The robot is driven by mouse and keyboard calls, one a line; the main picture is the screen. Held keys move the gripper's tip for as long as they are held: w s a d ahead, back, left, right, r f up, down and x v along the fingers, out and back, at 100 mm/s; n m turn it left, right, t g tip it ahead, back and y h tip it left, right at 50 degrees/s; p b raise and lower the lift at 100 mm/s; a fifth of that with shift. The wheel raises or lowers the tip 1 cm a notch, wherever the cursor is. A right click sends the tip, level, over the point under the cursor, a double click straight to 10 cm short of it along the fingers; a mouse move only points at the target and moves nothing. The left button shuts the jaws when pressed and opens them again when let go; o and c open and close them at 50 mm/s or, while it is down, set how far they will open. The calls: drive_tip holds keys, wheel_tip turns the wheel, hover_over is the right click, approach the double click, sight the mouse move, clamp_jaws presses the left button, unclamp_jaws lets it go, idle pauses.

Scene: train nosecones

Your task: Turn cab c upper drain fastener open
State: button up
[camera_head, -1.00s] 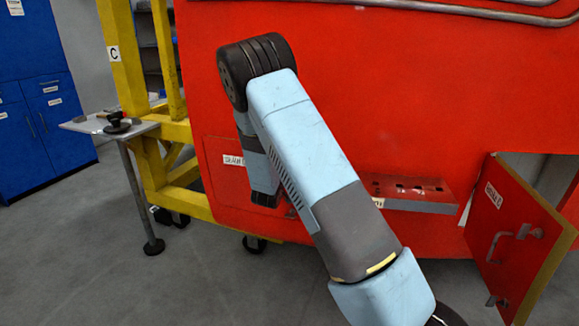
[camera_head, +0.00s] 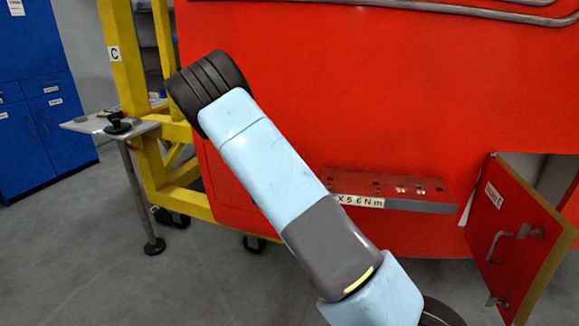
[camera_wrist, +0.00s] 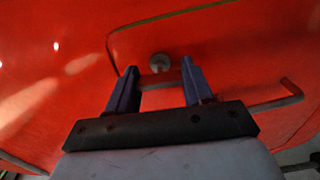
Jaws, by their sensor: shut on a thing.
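In the wrist view, my gripper (camera_wrist: 159,66) has its two dark blue fingers set apart against a red panel (camera_wrist: 225,40) with a dark seam. A short reddish-grey bar (camera_wrist: 160,80) spans between the fingers, and they are shut on it. A round grey fastener (camera_wrist: 160,62) shows just beyond the bar, between the fingertips. I cannot tell whether the bar is part of the fastener. In the head view my own arm hides the gripper, the fastener and the drain panel on the red cab (camera_head: 330,90).
A yellow frame marked C (camera_head: 125,60) and a small side table (camera_head: 110,124) stand at the left. A red step (camera_head: 400,190) with a torque label juts out right of my arm. An open red hatch door (camera_head: 515,235) stands at the right. A bent handle (camera_wrist: 280,98) shows in the wrist view.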

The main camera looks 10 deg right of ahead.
drive_tip(key=shift+a+f+n, duration=0.2)
drive_tip(key=shift+n, duration=0.2)
drive_tip(key=o, duration=0.8)
drive_tip(key=shift+o, duration=1.2)
drive_tip(key=shift+d+r, duration=0.1)
drive_tip(key=v, duration=1.3)
drive_tip(key=shift+s, duration=0.3)
